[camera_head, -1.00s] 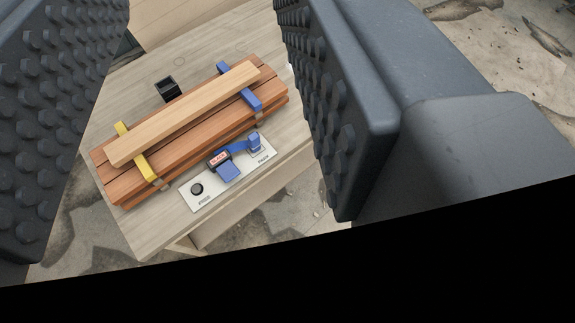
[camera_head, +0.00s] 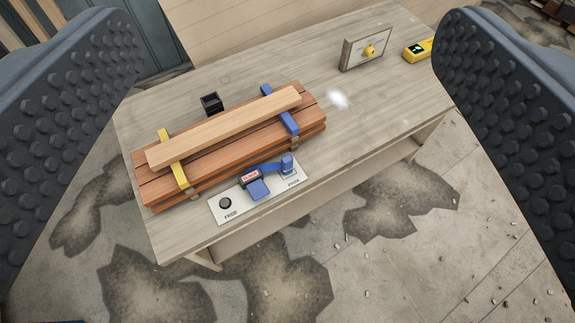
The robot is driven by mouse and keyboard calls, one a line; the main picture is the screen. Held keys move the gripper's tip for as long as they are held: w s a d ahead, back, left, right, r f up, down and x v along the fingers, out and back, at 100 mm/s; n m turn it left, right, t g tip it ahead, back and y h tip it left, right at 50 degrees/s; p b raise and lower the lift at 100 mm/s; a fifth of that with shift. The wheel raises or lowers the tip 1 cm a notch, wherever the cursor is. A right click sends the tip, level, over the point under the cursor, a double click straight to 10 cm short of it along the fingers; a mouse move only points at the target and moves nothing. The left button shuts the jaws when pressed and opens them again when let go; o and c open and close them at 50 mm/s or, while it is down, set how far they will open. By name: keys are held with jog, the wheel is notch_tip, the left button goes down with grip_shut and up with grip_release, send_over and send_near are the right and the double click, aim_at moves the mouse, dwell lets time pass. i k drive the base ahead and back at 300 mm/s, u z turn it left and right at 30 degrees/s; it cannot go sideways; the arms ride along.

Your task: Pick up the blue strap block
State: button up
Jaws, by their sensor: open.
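A blue strap block (camera_head: 259,189) with a red and white label sits on a white plate (camera_head: 236,208) on the table, in front of the plank stack. A blue arm runs from it to a blue piece (camera_head: 288,166) at the plate's right end. A blue strap (camera_head: 280,110) crosses the right part of the stack and a yellow strap (camera_head: 174,160) the left part. My gripper (camera_head: 290,140) is open and empty. Its two studded dark jaws stand at the left and right picture edges, with the stack and the block showing between them, apart from both jaws.
The reddish plank stack (camera_head: 225,158) has a lighter board (camera_head: 222,127) on top. A small black box (camera_head: 211,104) stands behind it. A framed panel with a yellow knob (camera_head: 365,49) and a yellow device (camera_head: 417,49) stand at the back right. The table's (camera_head: 375,100) right part is mostly clear.

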aim_at(286, 162)
jog(key=u, duration=1.5)
jog(key=k, duration=1)
jog(key=z, duration=1.1)
jog(key=i, duration=1.05)
